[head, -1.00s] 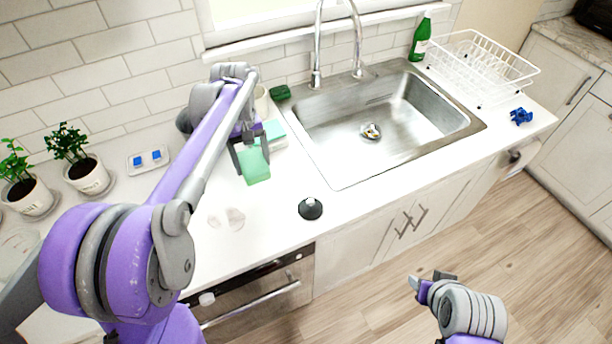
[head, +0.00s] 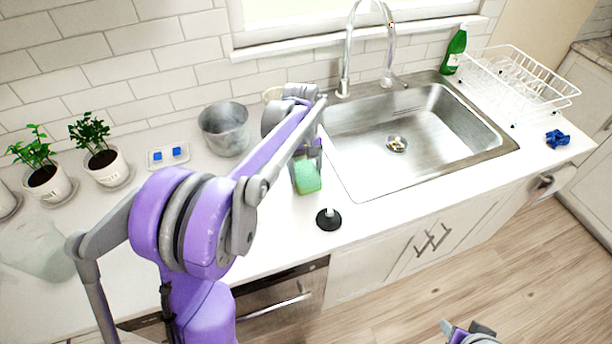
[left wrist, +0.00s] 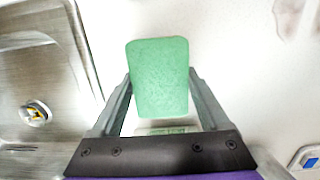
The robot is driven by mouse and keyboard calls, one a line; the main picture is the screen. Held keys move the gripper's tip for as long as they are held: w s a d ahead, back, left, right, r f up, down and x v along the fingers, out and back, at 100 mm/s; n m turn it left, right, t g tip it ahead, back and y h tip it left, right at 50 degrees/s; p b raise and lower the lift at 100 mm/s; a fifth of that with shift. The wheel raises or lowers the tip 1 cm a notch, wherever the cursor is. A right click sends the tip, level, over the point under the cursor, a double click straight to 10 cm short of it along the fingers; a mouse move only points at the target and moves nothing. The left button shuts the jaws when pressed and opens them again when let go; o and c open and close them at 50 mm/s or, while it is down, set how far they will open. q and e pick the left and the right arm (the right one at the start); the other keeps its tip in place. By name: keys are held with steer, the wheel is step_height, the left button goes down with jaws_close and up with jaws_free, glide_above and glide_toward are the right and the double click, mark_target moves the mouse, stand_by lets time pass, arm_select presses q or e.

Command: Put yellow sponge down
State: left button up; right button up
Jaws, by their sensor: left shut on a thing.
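No plainly yellow sponge shows. A light green sponge (head: 307,180) is in my left gripper (head: 305,165), above the white counter just left of the sink. In the left wrist view the green sponge (left wrist: 160,75) is between the two fingers of my left gripper (left wrist: 160,88), which is shut on it. A thin pale green edge shows behind its lower end; I cannot tell what it is. My right gripper (head: 468,330) is at the bottom edge, mostly cut off, over the floor.
The metal sink (head: 410,125) has a small yellowish thing at its drain (head: 396,143). A black stopper-like thing (head: 328,219) stands near the counter's front edge. A metal pot (head: 225,128), potted plants (head: 103,165) and a tray with blue pieces (head: 167,154) are left.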

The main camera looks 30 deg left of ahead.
arm_select(q)
steer(key=shift+f, duration=0.75)
steer(key=shift+f, duration=0.25)
steer(key=o, duration=1.5)
steer(key=shift+c, duration=0.2)
steer(key=shift+r, duration=0.1)
steer(key=shift+r, duration=0.1)
